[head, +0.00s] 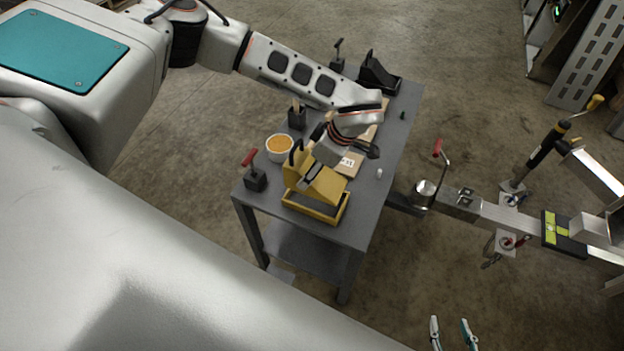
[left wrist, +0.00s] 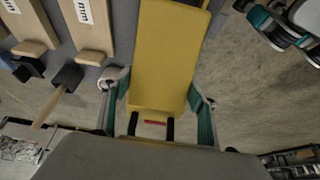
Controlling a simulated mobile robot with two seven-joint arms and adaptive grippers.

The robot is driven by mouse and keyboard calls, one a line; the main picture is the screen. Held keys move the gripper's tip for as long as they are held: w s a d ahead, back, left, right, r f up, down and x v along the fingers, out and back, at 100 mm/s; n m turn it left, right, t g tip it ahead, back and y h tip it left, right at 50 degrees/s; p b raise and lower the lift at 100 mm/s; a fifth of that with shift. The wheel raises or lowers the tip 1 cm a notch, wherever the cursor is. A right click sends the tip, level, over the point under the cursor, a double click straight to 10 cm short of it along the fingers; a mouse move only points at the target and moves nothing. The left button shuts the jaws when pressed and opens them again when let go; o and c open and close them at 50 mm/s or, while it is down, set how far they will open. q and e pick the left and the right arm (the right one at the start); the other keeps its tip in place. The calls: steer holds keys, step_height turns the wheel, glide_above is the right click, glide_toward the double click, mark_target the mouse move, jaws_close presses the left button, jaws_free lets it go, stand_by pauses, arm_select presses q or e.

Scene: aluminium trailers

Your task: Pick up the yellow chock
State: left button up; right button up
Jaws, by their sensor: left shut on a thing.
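The yellow chock (head: 325,187) is at the near end of the grey table (head: 362,215), above or in a yellow rectangular frame (head: 312,210). I cannot tell whether it is clear of the frame. My left gripper (head: 318,165) reaches down onto the chock from above. In the left wrist view, the green-padded fingers of the left gripper (left wrist: 158,95) are shut on both sides of the yellow chock (left wrist: 168,45). My right gripper (head: 452,334) is at the bottom edge of the head view, its two teal fingertips apart and empty, away from the table.
A red-handled black tool (head: 254,173) and a white bowl of orange stuff (head: 280,147) stand beside the chock. A black chock (head: 378,75) sits at the table's far end. A metal trailer tongue (head: 480,208) is right of the table. Open floor lies around.

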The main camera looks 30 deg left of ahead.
arm_select(q)
step_height(320, 180, up, 12)
steer(key=shift+p, duration=0.35)
steer(key=s+r+m+t+h, duration=0.4)
steer(key=r+m, duration=0.6)
steer(key=m, duration=0.8)
steer(key=shift+s+d+r+m+t, duration=0.2)
steer(key=shift+s+d+m+t, duration=0.1)
steer(key=shift+t, duration=0.1)
